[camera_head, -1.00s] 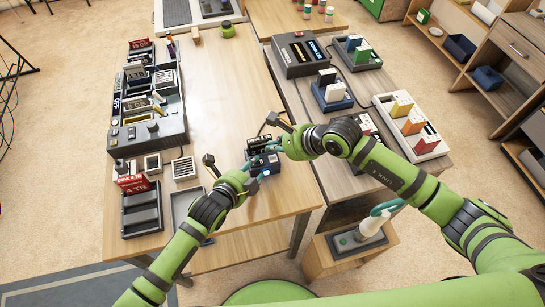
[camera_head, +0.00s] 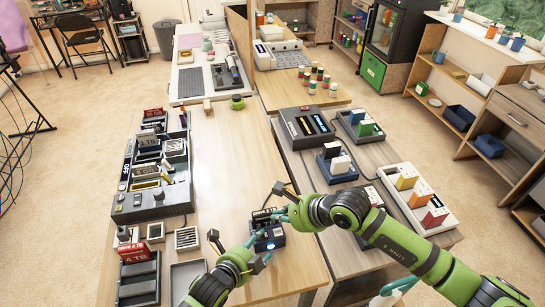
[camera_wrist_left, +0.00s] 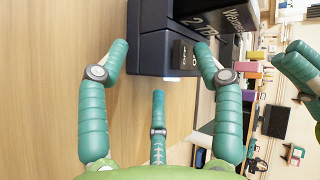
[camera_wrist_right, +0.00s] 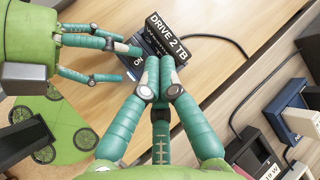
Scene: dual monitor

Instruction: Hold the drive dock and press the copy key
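The dark drive dock (camera_head: 272,241) stands near the right edge of the wooden table, with a black drive labelled 2 TB (camera_head: 262,217) in its top. A small light glows on its front. My left gripper (camera_head: 254,249) is at the dock's near left side. In the left wrist view, its spread fingers lie around a dock corner (camera_wrist_left: 150,52), with the third finger apart below; firm contact cannot be told. My right gripper (camera_head: 284,215) has its fingers drawn together, empty, at the dock's other side. In the right wrist view its fingertips overlap the dock (camera_wrist_right: 145,67); the copy key cannot be made out.
A long grey drive rack (camera_head: 155,185) stands at the table's left. The right table holds a blue dock (camera_head: 338,172) and a white multi-bay dock (camera_head: 425,204). The middle of the wooden table (camera_head: 230,150) is clear.

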